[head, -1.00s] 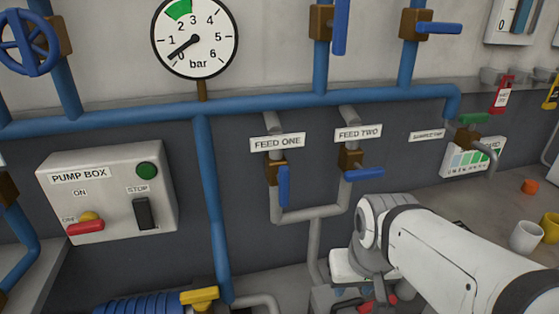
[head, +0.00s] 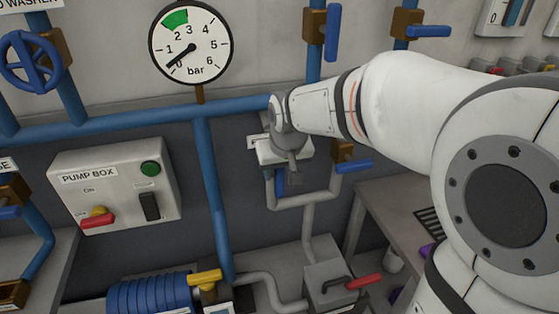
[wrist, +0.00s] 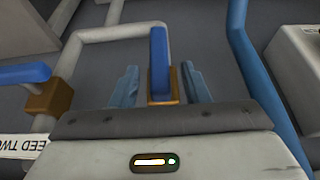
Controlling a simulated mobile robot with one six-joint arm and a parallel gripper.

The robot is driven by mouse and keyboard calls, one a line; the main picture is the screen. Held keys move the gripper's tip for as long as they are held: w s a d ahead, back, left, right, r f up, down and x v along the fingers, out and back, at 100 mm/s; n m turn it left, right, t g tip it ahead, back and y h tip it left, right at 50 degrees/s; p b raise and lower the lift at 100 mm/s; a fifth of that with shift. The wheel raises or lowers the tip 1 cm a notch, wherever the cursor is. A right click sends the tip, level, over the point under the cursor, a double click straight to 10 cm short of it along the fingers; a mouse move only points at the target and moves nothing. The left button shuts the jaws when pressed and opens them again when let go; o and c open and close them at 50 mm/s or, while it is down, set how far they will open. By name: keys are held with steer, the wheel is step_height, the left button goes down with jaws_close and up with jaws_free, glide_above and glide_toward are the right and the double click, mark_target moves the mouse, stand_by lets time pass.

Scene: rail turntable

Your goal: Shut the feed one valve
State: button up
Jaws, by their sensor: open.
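The feed one valve's blue lever (wrist: 160,62) hangs down along its pipe, with its brown body (wrist: 162,99) behind it. In the head view only a sliver of the lever (head: 281,186) shows; my gripper covers the valve body and most of the label. My gripper (wrist: 160,86) is open, with one finger on each side of the lever, and gaps show on both sides. In the head view my gripper (head: 292,178) is in front of the feed one valve.
The feed two valve's blue lever (head: 353,166) sticks out sideways close to my gripper. A blue vertical pipe (head: 211,200) stands on the other side, with the pump box (head: 120,190) beyond it. The gauge (head: 191,44) needle points near zero.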

mark_target(279, 177)
steer(key=shift+x, duration=1.7)
steer(key=shift+c, duration=0.2)
jaws_close()
steer(key=shift+d, duration=0.1)
